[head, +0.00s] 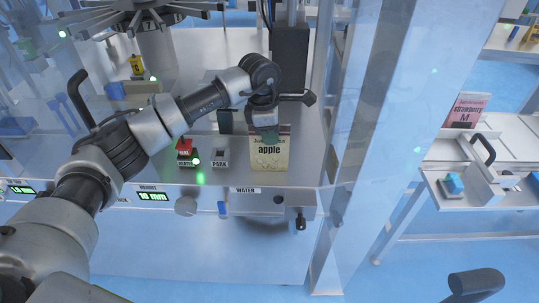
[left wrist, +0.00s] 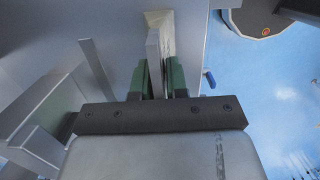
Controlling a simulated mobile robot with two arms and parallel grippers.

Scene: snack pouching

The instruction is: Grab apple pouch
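The apple pouch (head: 270,160), a cream packet labelled "apple", stands upright at the front of the machine's work surface in the head view. My left gripper (head: 265,132) reaches down over its top edge from above. In the left wrist view, the green fingers of my left gripper (left wrist: 161,80) are a short way apart, on either side of a thin pale upright piece. A cream face that appears to be the pouch (left wrist: 167,30) shows just beyond them. Whether the fingers press on it is unclear.
Red (head: 184,148) and grey PARK (head: 220,158) blocks stand just left of the pouch. The front panel (head: 240,204) with knobs lies below. A clear upright panel (head: 365,140) stands to the right, with a pink strawberry pouch (head: 466,110) beyond it.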

